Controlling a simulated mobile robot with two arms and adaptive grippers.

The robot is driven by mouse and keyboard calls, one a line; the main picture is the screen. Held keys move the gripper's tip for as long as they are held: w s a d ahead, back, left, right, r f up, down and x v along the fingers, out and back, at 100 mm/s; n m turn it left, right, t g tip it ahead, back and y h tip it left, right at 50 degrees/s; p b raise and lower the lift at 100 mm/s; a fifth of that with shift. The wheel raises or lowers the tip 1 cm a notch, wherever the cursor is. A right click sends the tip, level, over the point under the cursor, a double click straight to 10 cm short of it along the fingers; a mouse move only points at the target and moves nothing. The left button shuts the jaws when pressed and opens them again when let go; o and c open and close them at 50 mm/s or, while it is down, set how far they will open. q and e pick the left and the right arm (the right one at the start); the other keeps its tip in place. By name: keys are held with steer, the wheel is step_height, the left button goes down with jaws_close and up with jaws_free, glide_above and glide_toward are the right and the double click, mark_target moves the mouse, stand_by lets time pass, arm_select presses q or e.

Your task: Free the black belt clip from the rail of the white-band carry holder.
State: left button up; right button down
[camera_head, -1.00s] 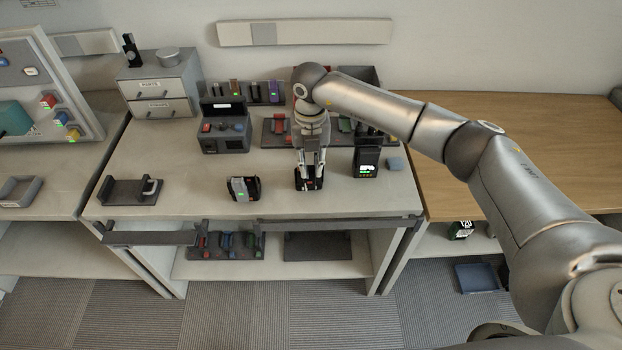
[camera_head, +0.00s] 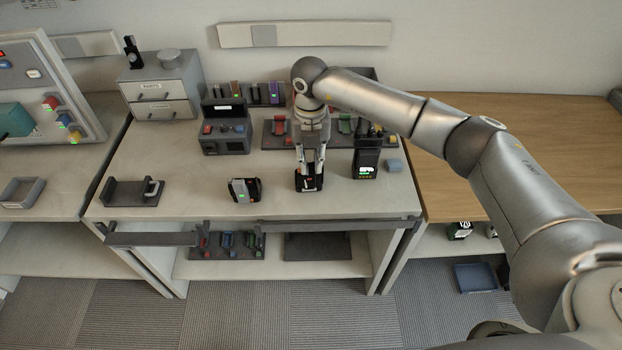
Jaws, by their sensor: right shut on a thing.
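My right gripper (camera_head: 310,168) points straight down over the middle front of the grey bench. It is shut on a small dark piece at the top of a black holder (camera_head: 308,184) that stands on the bench. The holder has a small white patch low on its front and looks like the white-band carry holder. The dark piece is probably the black belt clip, but the fingers hide most of it and its rail. I cannot tell whether the clip is still on the rail. My left gripper is not in view.
A dark unit with a green light (camera_head: 243,191) stands left of the holder. A black radio (camera_head: 366,160) and a blue-grey block (camera_head: 394,165) stand to its right. A dark tray (camera_head: 130,193) lies at the left. The bench front between tray and unit is clear.

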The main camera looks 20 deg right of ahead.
step_height(320, 180, up, 5)
steer(key=shift+f+p, duration=0.2)
steer(key=shift+p, duration=1.05)
